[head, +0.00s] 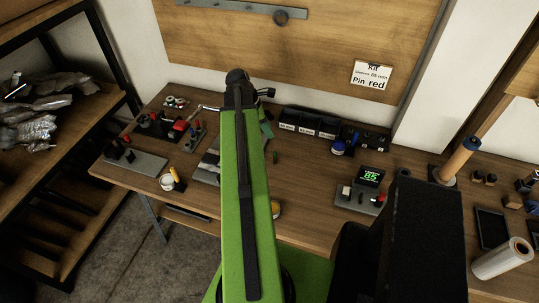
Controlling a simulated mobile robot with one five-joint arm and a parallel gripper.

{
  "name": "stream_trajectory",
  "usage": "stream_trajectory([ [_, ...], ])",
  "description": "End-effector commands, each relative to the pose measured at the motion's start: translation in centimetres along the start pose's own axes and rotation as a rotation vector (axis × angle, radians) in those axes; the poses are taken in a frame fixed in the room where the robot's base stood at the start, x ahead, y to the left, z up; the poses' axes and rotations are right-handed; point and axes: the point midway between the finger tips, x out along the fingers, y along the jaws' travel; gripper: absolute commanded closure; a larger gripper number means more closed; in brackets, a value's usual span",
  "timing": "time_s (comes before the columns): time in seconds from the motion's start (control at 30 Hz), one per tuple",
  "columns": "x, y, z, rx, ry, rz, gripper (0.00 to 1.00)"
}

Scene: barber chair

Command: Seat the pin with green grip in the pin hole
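My green arm stretches up the middle of the head view and covers part of the bench. My gripper is hidden behind it, so I cannot see its fingers or anything in them. A grey plate (206,167) lies partly hidden left of my arm. I cannot make out the pin hole.
The wooden bench (305,185) holds fixtures with red and black parts (160,125) at left, labelled black bins (305,122) behind, and a display reading 85 (370,175) at right. Bench right of my arm is fairly clear.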

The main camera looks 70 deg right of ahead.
Motion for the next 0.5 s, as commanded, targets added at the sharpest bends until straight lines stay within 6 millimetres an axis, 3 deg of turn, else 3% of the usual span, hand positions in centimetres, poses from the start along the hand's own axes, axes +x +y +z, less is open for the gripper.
stream_trajectory([
  [0.17, 1.4, 0.0, -0.9, -0.002, 0.001, 0.002, 0.61],
  [0.5, 7.7, 0.0, -3.9, -0.006, 0.001, 0.004, 0.61],
])
